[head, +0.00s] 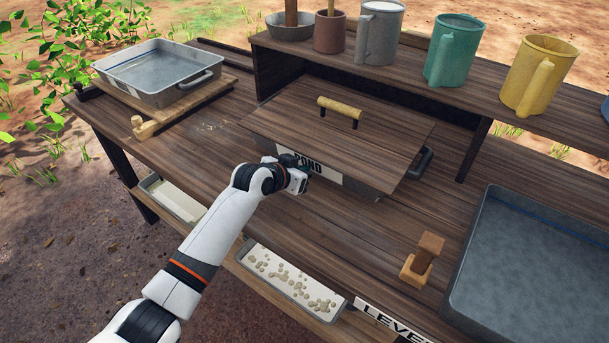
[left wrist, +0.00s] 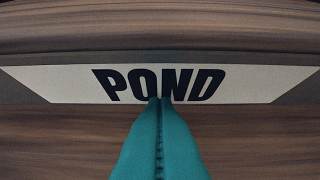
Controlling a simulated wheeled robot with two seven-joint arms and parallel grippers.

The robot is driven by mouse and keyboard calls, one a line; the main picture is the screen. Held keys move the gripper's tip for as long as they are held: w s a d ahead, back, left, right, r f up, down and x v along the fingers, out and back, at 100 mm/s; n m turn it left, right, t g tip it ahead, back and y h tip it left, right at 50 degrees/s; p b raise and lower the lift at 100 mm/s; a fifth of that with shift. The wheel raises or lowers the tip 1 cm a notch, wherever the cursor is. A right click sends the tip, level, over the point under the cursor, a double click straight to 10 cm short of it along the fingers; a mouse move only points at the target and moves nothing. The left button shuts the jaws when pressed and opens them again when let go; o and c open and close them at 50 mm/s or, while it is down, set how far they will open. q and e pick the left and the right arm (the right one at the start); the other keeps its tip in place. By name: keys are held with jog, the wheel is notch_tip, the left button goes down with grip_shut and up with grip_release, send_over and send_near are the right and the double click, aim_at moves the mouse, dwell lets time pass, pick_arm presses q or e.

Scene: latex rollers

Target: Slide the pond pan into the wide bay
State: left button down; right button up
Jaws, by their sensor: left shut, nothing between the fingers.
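The pond pan (head: 365,190) is a grey pan with a white POND label (head: 325,174) on its front and a dark handle on its right side. A wooden lid (head: 290,120) with a pale bar handle covers it. It stands on the bench before the wide bay (head: 400,98), the dark opening under the shelf between two posts; how far its back reaches in is hidden. My left gripper (head: 303,182) is shut and empty at the pan's front. In the left wrist view its teal fingertips (left wrist: 160,105) overlap the middle of the label (left wrist: 65,84); contact is unclear. My right gripper is not in view.
Mugs and pots line the shelf (head: 480,100). A grey pan (head: 150,98) sits on a board at the back left. A large grey tray (head: 470,270) and a wooden block (head: 422,260) are at the right. Narrow trays (head: 285,290) lie along the front. Bare bench lies left of the pond pan.

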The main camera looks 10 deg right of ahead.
pick_arm(q)
jog(key=shift+w+d+r, duration=0.1)
jog(key=shift+w+d, duration=0.35)
jog(key=shift+d, duration=0.05)
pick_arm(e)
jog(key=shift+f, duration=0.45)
pick_arm(q)
jog(key=shift+b, duration=0.3)
